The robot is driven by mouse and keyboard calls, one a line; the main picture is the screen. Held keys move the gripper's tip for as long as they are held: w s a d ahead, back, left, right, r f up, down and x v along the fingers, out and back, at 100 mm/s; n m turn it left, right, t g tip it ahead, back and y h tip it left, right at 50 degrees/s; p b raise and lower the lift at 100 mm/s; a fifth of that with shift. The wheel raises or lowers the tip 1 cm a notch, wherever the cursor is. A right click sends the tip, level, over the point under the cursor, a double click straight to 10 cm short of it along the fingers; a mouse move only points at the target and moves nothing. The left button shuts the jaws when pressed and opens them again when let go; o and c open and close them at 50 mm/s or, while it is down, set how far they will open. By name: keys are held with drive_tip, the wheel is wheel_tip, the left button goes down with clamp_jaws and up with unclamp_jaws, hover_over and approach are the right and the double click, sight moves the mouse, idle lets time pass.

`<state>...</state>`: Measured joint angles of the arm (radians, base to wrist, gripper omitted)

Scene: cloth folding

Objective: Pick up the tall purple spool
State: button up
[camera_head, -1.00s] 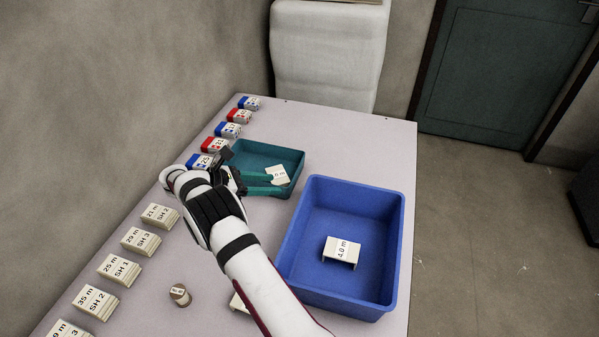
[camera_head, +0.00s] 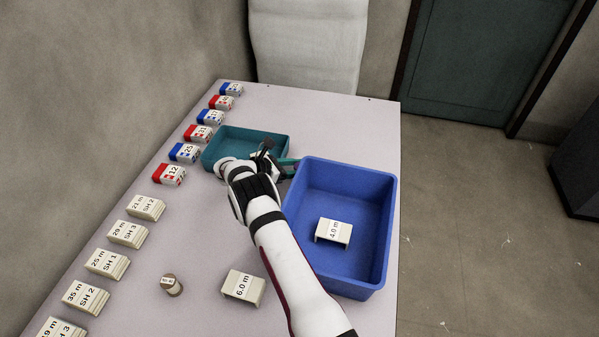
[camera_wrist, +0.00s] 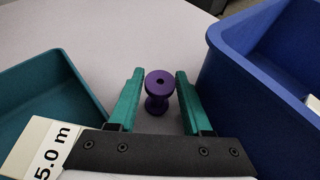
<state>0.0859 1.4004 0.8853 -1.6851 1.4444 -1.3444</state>
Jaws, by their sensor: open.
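The purple spool (camera_wrist: 158,104) stands upright on the table in the wrist view, with a round top flange, a central hole and a narrower waist. My gripper (camera_wrist: 160,75) is open, its two green fingers on either side of the spool. A gap shows between the spool and each finger. In the head view my gripper (camera_head: 284,160) is between the teal tray and the blue bin, and I cannot make out the spool there.
The blue bin (camera_head: 388,230) is close on the right, holding a white "4.0 m" piece (camera_head: 334,232). The teal tray (camera_head: 222,134) is close on the left, with a "5.0 m" piece (camera_wrist: 45,150) in the wrist view. A brown spool (camera_head: 172,287) and "6.0 m" piece (camera_head: 243,287) stand nearer.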

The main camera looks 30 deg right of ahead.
clamp_jaws()
